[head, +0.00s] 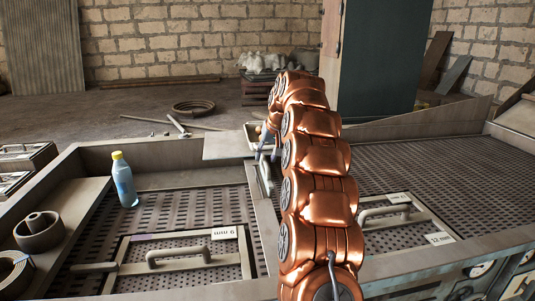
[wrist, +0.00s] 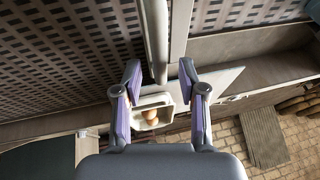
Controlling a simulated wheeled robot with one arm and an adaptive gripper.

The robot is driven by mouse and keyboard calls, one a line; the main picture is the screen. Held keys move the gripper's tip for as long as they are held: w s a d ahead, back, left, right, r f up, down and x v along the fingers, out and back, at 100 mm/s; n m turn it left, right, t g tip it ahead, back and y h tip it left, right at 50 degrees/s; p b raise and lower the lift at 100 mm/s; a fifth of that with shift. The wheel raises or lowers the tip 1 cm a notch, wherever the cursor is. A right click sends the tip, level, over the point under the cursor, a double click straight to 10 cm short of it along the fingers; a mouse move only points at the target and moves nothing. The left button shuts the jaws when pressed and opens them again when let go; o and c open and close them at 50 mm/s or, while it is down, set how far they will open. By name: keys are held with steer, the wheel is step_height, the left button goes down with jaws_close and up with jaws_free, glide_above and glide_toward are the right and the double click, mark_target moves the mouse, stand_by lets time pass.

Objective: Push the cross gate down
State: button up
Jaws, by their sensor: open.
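My gripper (wrist: 160,95) is open in the wrist view, its two purple-padded fingers spread apart with nothing held between them. A pale bar (wrist: 156,40), which may be the cross gate, runs down from the top edge and ends near the gap between the fingertips. I cannot tell whether the fingers touch it. In the head view, my gripper (head: 268,143) is largely hidden behind my copper arm, above the far end of the central divider. A short pale bar (head: 266,179) shows beside the arm there, and its lower part is hidden.
A white tray (wrist: 139,124) with brown, egg-like things lies beyond the fingers. A blue bottle (head: 125,182) with a yellow cap stands left on the perforated deck. Handled hatches, such as the left one (head: 181,277), lie in front. A grey plate (head: 228,146) crosses the back wall.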

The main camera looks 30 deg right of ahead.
steer(key=shift+w+f, duration=0.1)
steer(key=shift+f, duration=0.1)
steer(key=shift+c, duration=0.2)
jaws_close()
stand_by(0.4)
